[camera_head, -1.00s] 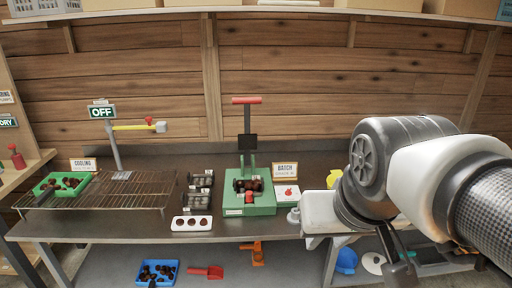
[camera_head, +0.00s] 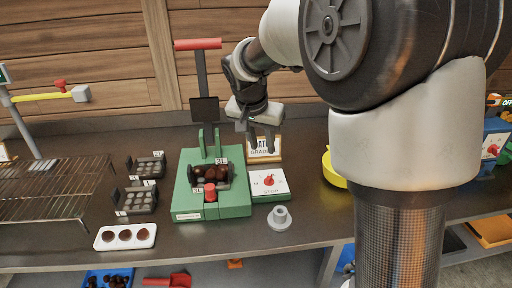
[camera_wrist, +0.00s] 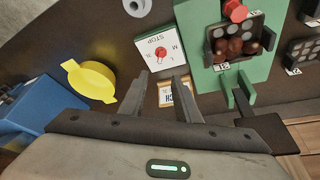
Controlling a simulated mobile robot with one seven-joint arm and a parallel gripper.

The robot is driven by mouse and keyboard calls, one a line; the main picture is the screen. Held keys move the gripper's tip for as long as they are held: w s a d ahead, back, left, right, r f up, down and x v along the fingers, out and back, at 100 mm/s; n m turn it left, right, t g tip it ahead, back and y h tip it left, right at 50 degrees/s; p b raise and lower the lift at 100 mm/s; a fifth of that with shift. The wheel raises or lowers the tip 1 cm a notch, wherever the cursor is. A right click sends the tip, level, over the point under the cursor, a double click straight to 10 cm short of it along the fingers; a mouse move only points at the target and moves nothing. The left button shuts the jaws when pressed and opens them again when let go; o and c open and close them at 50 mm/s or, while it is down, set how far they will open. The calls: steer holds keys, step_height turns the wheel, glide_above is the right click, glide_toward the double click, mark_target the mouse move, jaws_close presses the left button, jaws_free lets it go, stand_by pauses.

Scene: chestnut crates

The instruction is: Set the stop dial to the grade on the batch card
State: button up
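The stop dial (camera_head: 268,181) is a red knob on a white box marked STOP, joined to the right side of the green press. It also shows in the wrist view (camera_wrist: 160,52), with letters M and L legible around it; I cannot tell which letter the knob points to. The batch card (camera_head: 262,157) stands behind the dial box, partly covered by my gripper; in the wrist view it lies between the fingers (camera_wrist: 166,96), its grade unreadable. My gripper (camera_head: 262,146) is open and empty, above and behind the dial; in the wrist view the fingertips (camera_wrist: 161,76) frame the space just short of the knob.
The green press (camera_head: 185,195) holds a chestnut tray, with a tall red-handled lever behind. A grey-white round piece (camera_head: 279,216) sits in front of the dial box. A yellow round object (camera_head: 333,170) is to the right. Trays and a wire rack (camera_head: 55,190) stand left.

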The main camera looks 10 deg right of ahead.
mark_target(269, 176)
steer(key=b+x, duration=0.2)
steer(key=x, duration=1.5)
steer(key=shift+w+f, duration=0.2)
steer(key=shift+w, duration=0.05)
jaws_close()
